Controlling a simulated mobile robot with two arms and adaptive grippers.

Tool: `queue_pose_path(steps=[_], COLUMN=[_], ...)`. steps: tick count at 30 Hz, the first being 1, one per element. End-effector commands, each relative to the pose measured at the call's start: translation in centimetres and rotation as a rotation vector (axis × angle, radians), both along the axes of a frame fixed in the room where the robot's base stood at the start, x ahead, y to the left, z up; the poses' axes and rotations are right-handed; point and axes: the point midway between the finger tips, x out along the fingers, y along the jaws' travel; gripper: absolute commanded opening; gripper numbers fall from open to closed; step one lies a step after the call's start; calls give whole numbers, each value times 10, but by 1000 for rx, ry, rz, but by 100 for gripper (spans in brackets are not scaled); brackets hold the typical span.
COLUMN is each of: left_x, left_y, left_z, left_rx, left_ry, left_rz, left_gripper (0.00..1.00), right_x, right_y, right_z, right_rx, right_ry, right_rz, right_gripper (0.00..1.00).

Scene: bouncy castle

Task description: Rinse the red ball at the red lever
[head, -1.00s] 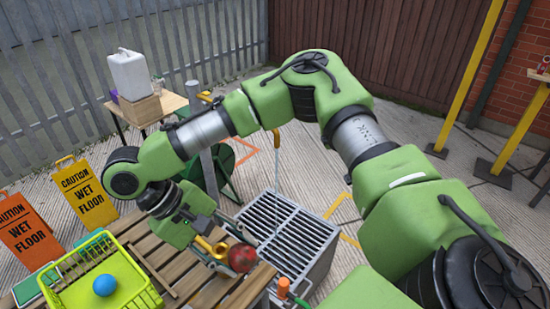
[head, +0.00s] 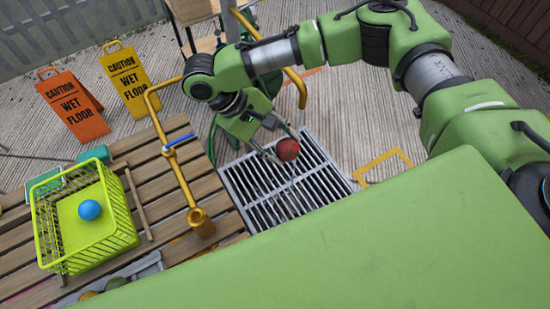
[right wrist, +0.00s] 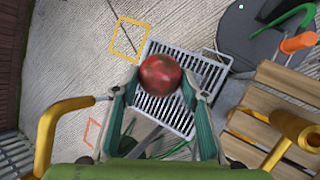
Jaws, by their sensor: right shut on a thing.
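The red ball (head: 288,149), with dull brownish patches, is held over the metal grate (head: 232,187). My right gripper (head: 279,147) is shut on it. In the right wrist view the ball (right wrist: 161,75) sits between the two fingers, above the grate (right wrist: 195,127). An orange-red handle (right wrist: 298,42) shows at the upper right of that view, apart from the ball. I cannot tell if it is the red lever, and no red lever shows in the head view. My left gripper is not in view.
A yellow pipe (head: 183,183) with a blue lever (head: 179,142) rises by the slatted wooden table. A lime basket (head: 127,234) holds a blue ball (head: 89,210). Another yellow pipe (head: 301,88) stands behind the grate. Orange (head: 72,106) and yellow (head: 130,80) caution signs stand behind the table.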

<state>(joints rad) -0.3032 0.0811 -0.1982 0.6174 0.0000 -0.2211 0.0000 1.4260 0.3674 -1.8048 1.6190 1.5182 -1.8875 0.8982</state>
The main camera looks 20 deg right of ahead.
Motion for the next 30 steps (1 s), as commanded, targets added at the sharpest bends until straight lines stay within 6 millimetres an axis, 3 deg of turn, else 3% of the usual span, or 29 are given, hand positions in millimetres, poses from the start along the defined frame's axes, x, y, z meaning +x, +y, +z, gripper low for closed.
queue_pose_path(steps=[3, 12, 20, 30], left_x=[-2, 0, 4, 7], left_y=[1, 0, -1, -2], left_z=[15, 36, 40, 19], left_rx=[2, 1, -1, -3], left_ry=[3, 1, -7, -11], left_rz=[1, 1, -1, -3], left_gripper=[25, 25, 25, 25], right_x=[4, 1, -2, 14], right_y=[10, 25, 28, 11], right_z=[-24, -78, -95, -104], right_rx=[4, 3, 0, -1], right_ry=[10, 8, 1, -2], right_rz=[101, 293, 351, 352], right_gripper=[26, 26, 26, 26])
